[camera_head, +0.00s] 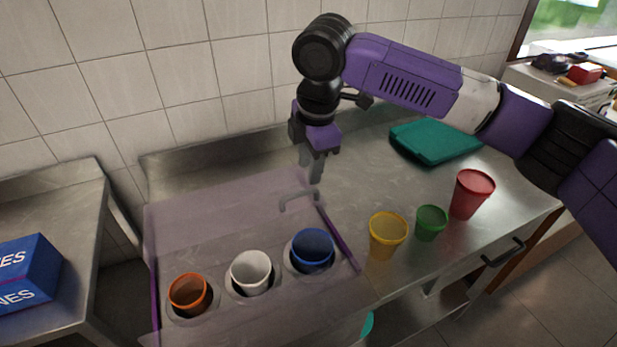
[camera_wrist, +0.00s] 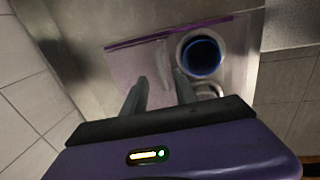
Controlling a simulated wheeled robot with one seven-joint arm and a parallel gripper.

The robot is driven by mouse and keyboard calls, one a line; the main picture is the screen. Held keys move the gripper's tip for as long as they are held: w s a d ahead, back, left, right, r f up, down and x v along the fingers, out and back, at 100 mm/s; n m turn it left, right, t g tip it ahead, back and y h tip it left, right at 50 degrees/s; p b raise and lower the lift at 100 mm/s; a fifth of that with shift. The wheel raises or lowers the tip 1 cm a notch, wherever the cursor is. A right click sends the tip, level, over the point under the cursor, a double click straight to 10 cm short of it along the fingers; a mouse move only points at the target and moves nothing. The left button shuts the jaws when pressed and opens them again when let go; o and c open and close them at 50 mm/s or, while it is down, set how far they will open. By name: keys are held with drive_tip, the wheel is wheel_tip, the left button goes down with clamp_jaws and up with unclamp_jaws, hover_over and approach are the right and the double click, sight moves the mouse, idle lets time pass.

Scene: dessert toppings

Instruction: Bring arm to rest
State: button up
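My purple arm reaches in from the right in the head view. My gripper (camera_head: 316,176) points down above the right part of a translucent purple tray (camera_head: 225,215), near the tray's grey handle (camera_head: 298,198). In the wrist view my gripper (camera_wrist: 161,92) shows two fingers apart with nothing between them. The blue cup (camera_head: 312,250) sits in a tray hole; it also shows in the wrist view (camera_wrist: 202,56). The white cup (camera_head: 251,272) and the orange cup (camera_head: 188,293) sit in holes to its left.
A yellow cup (camera_head: 388,235), a green cup (camera_head: 431,223) and a red cup (camera_head: 471,194) stand on the steel counter right of the tray. A teal folded item (camera_head: 435,142) lies behind them. A blue box (camera_head: 28,272) is on another counter at left.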

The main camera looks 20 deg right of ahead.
drive_tip(key=shift+s+r, duration=0.1)
drive_tip(key=shift+r, duration=0.4)
